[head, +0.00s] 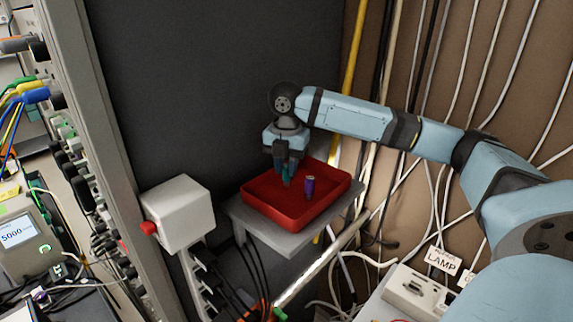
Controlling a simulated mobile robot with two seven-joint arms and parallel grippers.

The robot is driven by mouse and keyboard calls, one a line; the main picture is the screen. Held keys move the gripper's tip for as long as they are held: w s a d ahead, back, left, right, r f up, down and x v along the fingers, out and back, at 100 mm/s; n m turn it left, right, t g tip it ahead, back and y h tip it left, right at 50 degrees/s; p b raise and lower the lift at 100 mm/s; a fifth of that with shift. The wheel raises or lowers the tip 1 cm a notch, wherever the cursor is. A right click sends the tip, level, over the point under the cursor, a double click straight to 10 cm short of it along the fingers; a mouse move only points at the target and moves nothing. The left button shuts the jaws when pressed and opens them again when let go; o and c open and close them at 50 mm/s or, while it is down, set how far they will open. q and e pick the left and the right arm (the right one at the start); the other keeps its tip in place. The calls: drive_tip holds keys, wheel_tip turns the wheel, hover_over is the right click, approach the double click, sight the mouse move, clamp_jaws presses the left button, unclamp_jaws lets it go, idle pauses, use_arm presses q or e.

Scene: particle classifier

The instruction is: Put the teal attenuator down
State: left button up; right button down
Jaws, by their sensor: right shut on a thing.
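The teal attenuator (286,180) is a small upright cylinder between the fingers of my right gripper (286,168). The gripper points down over the red tray (278,222) and is shut on the attenuator. The attenuator's top is hidden by the fingers. I cannot tell whether its lower end touches the tray floor. A purple cylinder (309,187) with a lighter top stands upright in the tray, just right of the gripper. My left gripper is not in view.
The tray rests on a grey shelf (243,221). A white box with a red knob (178,212) is left of it. Cables hang on the brown wall at right. A panel labelled LAMP (442,261) is at lower right. The tray's left part is clear.

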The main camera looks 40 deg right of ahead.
sight(287, 165)
drive_tip(key=shift+f, duration=0.2)
drive_tip(key=shift+f, duration=0.1)
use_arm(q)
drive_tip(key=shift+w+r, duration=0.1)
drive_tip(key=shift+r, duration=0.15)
use_arm(e)
drive_tip(key=c, duration=1)
unclamp_jaws()
use_arm(q)
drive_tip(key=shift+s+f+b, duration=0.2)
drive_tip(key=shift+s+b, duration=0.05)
drive_tip(key=shift+b, duration=0.15)
use_arm(e)
wheel_tip(287, 165, up, 13)
drive_tip(key=shift+f, duration=0.1)
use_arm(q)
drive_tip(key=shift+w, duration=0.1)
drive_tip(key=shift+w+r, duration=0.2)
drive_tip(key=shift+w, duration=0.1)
